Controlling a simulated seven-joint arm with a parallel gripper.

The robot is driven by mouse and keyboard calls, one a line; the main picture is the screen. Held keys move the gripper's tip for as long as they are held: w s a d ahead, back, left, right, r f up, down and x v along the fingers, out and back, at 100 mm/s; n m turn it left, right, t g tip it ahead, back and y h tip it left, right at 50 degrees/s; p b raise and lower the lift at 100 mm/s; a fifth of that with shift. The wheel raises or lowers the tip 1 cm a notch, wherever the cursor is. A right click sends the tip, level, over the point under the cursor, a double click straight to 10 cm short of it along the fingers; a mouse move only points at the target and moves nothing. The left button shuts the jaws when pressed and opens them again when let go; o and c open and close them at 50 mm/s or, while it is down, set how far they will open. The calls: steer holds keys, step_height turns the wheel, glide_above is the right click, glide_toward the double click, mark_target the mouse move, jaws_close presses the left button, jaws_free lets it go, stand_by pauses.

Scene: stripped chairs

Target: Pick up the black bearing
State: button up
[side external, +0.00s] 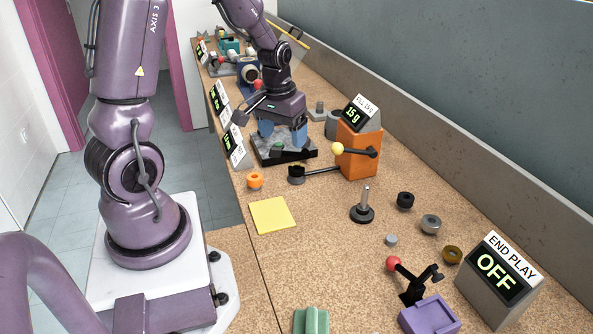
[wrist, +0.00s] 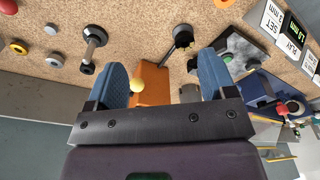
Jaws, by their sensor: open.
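The black bearing (side external: 405,200) is a short dark ring lying on the speckled bench, right of an upright metal post on a round black base. In the wrist view the black bearing (wrist: 87,69) appears small, left of my left-hand finger and beside the post. My gripper (side external: 283,135) is open and empty, with blue fingers pointing down over a dark platform with a grey top, well behind and left of the bearing. In the wrist view my gripper (wrist: 161,82) has its fingers wide apart, with the orange block between and beyond them.
The post (side external: 363,207) stands near the bearing. A grey ring (side external: 430,223), a brass ring (side external: 452,254) and a small grey piece (side external: 391,240) lie around it. The orange block (side external: 360,155) with its lever stands between gripper and bearing. A yellow pad (side external: 272,215) lies at left.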

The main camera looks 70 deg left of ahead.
steer(key=a+f+n, duration=0.1)
steer(key=a+f, duration=0.4)
steer(key=t+y, duration=0.1)
steer(key=y, duration=0.1)
glide_above(296, 165)
steer(key=s+d, duration=0.2)
steer(key=d, duration=0.1)
step_height(296, 165, down, 6)
steer(key=shift+w+x, duration=0.15)
steer(key=shift+x, duration=1.3)
steer(key=shift+w+x, duration=0.1)
steer(key=shift+x, duration=1.3)
steer(key=shift+a+r, duration=0.1)
steer(key=shift+a, duration=0.05)
steer(key=shift+c, duration=0.4)
steer(key=c, duration=1)
